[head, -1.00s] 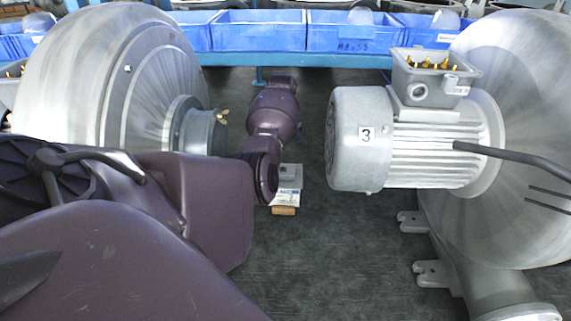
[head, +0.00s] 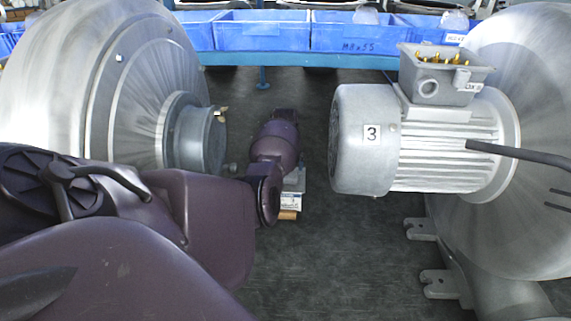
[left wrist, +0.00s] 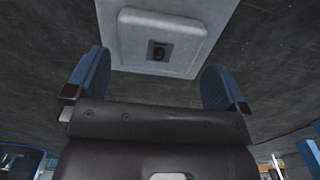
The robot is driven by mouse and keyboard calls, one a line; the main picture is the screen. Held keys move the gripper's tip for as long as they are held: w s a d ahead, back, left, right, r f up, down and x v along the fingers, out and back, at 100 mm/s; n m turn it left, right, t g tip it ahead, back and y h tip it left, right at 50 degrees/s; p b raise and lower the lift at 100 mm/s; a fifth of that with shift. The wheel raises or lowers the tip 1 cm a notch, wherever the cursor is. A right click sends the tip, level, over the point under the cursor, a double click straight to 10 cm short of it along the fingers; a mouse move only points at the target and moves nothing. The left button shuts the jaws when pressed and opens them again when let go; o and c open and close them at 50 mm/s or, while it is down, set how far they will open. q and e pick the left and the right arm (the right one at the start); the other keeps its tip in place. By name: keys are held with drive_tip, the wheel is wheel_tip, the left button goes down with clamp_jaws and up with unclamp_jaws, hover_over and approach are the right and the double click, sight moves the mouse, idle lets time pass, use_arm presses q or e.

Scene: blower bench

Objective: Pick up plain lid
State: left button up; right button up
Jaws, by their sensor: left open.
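I cannot tell whether the fingers touch the lid. My right gripper is not in view.
A large metal blower housing (head: 130,85) stands at left, and a blower with a motor (head: 365,135) marked 3 and an open terminal box (head: 440,75) at right. Blue bins (head: 262,32) line the back.

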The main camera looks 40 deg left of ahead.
use_arm(q)
wheel_tip(320, 180, down, 3)
drive_tip(key=shift+s+d+f+b, duration=0.1)
drive_tip(key=shift+b, duration=0.3)
drive_tip(key=c, duration=0.7)
